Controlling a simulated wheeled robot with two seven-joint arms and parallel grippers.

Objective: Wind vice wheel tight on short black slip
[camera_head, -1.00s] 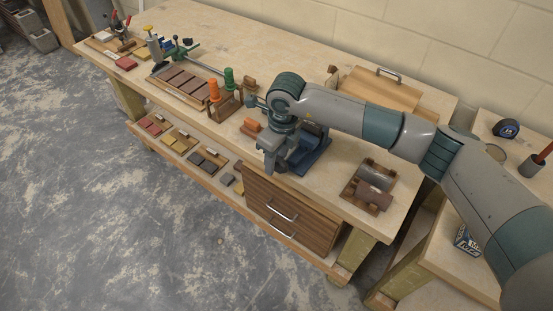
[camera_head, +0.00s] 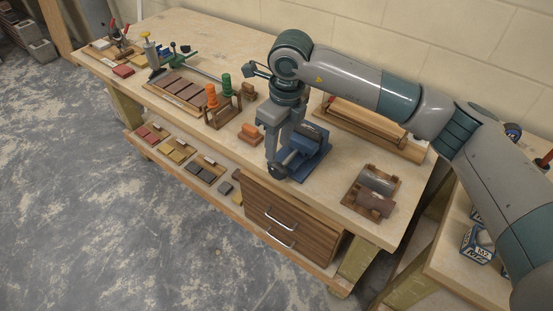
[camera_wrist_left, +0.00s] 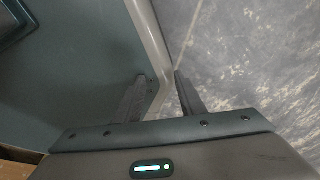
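The blue vice (camera_head: 306,153) stands at the front edge of the bench, above the drawers. A dark round part, apparently its wheel (camera_head: 278,172), faces the front. My right gripper (camera_head: 274,160) points down over the front of the vice with its fingertips at the wheel. Whether the fingers are shut on the wheel or only beside it, I cannot tell. The vice jaws are partly hidden by my gripper, and no slip shows clearly between them. Dark slips (camera_head: 207,172) lie on the lower shelf. My left gripper (camera_wrist_left: 160,95) is open and empty, with its fingers apart over the floor.
An orange block (camera_head: 250,132) and a rack with orange and green handles (camera_head: 223,100) stand left of the vice. A wooden tray with two cylinders (camera_head: 374,190) is to the right. A wooden box (camera_head: 365,128) is behind. The drawers (camera_head: 290,215) are closed.

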